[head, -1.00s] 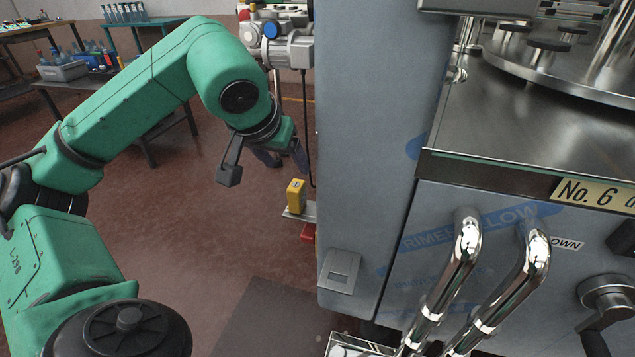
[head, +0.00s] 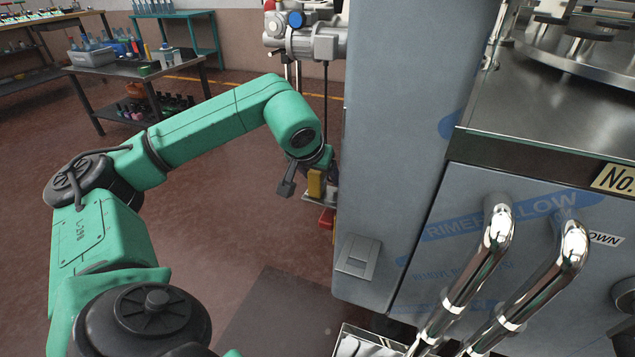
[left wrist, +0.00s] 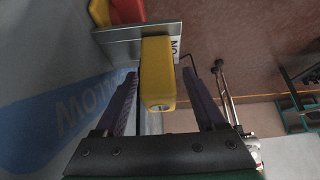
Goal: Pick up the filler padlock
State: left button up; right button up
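The yellow padlock (head: 316,184) hangs at a small metal bracket (head: 309,198) on the left side of the grey machine. In the left wrist view the yellow padlock (left wrist: 158,78) shows its keyhole end toward me, with the bracket plate (left wrist: 112,40) behind it. My left gripper (head: 302,187) is at the padlock. The left wrist view shows the left gripper (left wrist: 160,76) open, one finger on each side of the padlock, with visible gaps. The padlock's shackle is hidden. My right gripper is not in view.
A red padlock (head: 326,218) is below the bracket; the left wrist view shows a red piece (left wrist: 127,11) and another yellow piece (left wrist: 99,12) beyond the plate. The grey machine column (head: 400,150) stands close on the right. Chrome pipes (head: 470,280) are in front.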

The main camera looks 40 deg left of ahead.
pick_arm(q)
grip_shut()
jog(key=shift+r, duration=0.1)
